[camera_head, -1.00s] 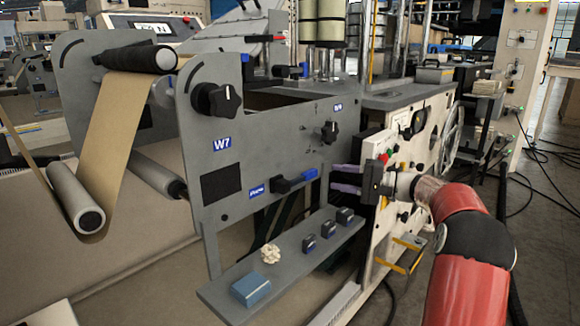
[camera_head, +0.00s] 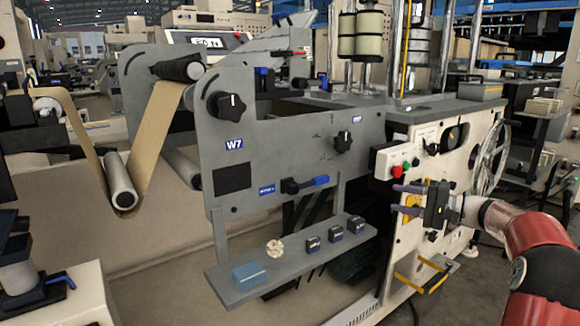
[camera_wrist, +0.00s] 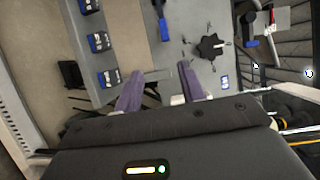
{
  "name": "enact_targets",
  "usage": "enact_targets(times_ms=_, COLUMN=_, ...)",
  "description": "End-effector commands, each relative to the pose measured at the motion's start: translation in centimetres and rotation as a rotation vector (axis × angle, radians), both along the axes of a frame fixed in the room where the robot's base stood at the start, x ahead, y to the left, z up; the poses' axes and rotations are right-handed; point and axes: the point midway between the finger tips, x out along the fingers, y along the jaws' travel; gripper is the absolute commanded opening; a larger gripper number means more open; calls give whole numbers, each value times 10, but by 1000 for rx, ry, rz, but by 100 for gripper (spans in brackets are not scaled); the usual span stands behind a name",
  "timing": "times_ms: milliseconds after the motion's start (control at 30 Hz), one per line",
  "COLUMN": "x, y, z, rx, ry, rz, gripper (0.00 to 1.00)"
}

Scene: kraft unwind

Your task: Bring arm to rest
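My red arm (camera_head: 535,255) reaches in from the lower right of the head view. My gripper (camera_head: 400,199) is in front of the cream machine side, with its two purple fingers pointing left toward the grey W7 panel. The fingers are apart with nothing between them. In the wrist view my gripper (camera_wrist: 157,88) also shows its purple fingers spread, with a gap between them. The fingers look clear of the panel and the shelf.
The grey W7 panel (camera_head: 270,150) carries black knobs and a blue-black handle (camera_head: 305,185). A grey shelf (camera_head: 285,272) below holds a blue box (camera_head: 249,275), a crumpled pale piece (camera_head: 275,249) and several small dark blocks. A handwheel (camera_head: 490,158) is at right. Kraft web (camera_head: 155,130) runs at left.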

Motion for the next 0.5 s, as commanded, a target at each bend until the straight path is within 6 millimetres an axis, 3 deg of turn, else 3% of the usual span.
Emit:
enact_targets(times_ms=267, x=-19, y=46, z=1, rx=-128, ry=68, rz=47, gripper=40)
enact_targets(times_ms=500, x=-55, y=97, z=-3, rx=-317, ry=148, rz=93, gripper=40)
